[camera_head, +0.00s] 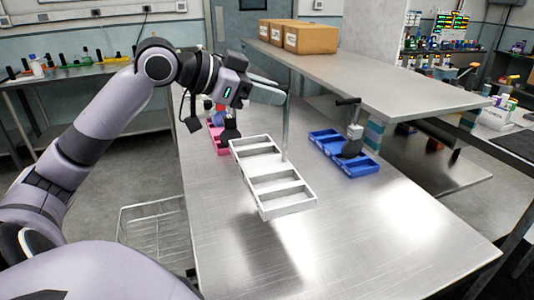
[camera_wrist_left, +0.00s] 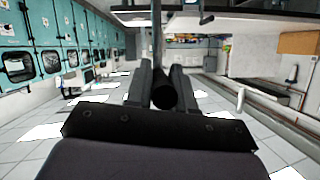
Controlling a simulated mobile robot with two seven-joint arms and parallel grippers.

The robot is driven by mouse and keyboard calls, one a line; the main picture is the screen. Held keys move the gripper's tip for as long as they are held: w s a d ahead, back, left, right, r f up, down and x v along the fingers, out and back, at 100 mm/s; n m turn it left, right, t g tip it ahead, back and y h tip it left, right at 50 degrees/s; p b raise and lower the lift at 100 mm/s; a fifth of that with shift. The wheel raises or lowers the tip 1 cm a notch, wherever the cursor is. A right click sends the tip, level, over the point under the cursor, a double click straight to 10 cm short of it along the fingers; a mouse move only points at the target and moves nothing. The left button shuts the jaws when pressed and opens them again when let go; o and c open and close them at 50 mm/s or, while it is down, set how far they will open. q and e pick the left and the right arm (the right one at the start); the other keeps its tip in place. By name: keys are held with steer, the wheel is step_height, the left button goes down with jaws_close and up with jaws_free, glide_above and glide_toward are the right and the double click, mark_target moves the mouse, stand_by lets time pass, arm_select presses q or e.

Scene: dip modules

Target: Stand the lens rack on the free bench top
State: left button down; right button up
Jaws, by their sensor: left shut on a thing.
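The lens rack looks to be the pale, open, tray-like frame (camera_head: 282,189) with several compartments and a thin upright post, in the middle of the head view. My left gripper (camera_head: 270,93) is above it, at the top of the post. In the left wrist view a dark round bar end (camera_wrist_left: 165,92) shows between my left gripper's fingers, and they are shut on it, apparently the rack's handle. The rack hangs roughly level over the bench top (camera_head: 390,235); whether its underside touches the bench is hard to tell. My right gripper is not in view.
A blue rack (camera_head: 326,147) with a dark handle stands to the right, beside the raised shelf (camera_head: 400,88). A pink rack (camera_head: 214,140) stands behind left. Cardboard boxes (camera_head: 310,39) sit on the shelf. The front and right of the bench are clear. A wire basket (camera_head: 150,235) is at left.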

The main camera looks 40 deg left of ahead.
mark_target(262, 166)
arm_select(q)
step_height(262, 166, down, 11)
steer(key=shift+f+b, duration=0.15)
steer(key=shift+b, duration=0.2)
steer(key=shift+f, duration=0.1)
steer(key=c, duration=1)
jaws_free()
steer(key=shift+f, duration=0.1)
steer(key=shift+r, duration=0.2)
steer(key=shift+s+a+r, duration=0.1)
steer(key=shift+s+a, duration=0.1)
steer(key=shift+s, duration=0.3)
steer(key=shift+b+v, duration=0.7)
steer(key=shift+v, duration=4.75)
steer(key=shift+r, duration=0.1)
